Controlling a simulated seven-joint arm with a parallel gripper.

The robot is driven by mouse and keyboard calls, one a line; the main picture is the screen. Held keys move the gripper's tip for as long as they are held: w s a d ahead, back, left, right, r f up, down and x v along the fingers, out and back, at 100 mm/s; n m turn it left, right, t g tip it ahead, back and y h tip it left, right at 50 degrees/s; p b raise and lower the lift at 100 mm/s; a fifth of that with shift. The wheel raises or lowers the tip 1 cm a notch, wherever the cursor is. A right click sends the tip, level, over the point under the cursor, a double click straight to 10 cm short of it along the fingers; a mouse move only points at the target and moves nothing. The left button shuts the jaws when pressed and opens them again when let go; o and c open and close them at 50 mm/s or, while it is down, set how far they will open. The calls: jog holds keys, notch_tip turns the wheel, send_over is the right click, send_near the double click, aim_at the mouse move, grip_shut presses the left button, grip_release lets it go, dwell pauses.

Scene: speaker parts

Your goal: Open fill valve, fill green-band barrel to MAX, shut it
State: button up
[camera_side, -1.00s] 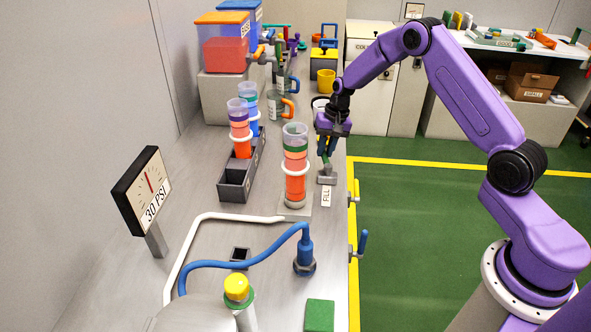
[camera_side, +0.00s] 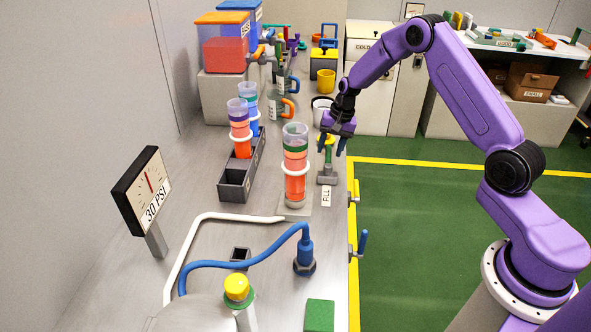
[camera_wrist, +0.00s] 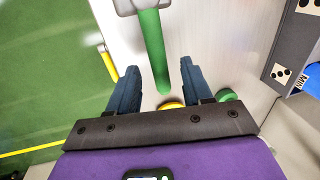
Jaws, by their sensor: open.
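The green-band barrel (camera_side: 295,160) is a clear upright cylinder with red-orange liquid, a green band near the top and a pale ring around it. The liquid reaches up near the band; I cannot read a MAX mark. The fill valve (camera_side: 327,178) stands right of it behind the FILL label, with a green lever (camera_side: 328,158) standing roughly upright. My gripper (camera_side: 332,150) is open just above the lever. In the wrist view, the lever (camera_wrist: 155,50) lies between the spread fingers of my gripper (camera_wrist: 158,75), with gaps on both sides.
A dark rack (camera_side: 235,182) with other banded barrels stands left of the barrel. A blue hose (camera_side: 240,263) and a white pipe (camera_side: 205,225) cross the bench in front. A pressure gauge (camera_side: 145,190) stands left.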

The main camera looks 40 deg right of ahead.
jog(key=shift+w+d, duration=2)
jog(key=shift+d, duration=0.25)
jog(key=shift+r, duration=0.15)
notch_tip(320, 180, up, 17)
jog(key=s+d, duration=0.2)
jog(key=s+a+r+n, duration=0.2)
jog(key=s+a+n, duration=0.5)
jog(key=a, duration=0.7)
jog(key=s+a+n+g, duration=0.1)
jog(key=s+a+n, duration=0.35)
jog(key=s, duration=0.75)
jog(key=s+a+n+g, duration=0.1)
jog(key=s+a+n, duration=0.35)
jog(key=s, duration=0.75)
jog(key=s+d+f+n, duration=0.1)
jog(key=s+n, duration=0.1)
jog(key=s, duration=0.4)
jog(key=s+d+f+n+h, duration=0.1)
jog(key=s+d+n, duration=0.1)
jog(key=s, duration=0.5)
jog(key=shift+n+t, duration=0.3)
jog(key=shift+n, duration=0.4)
jog(key=shift+d+r, duration=0.1)
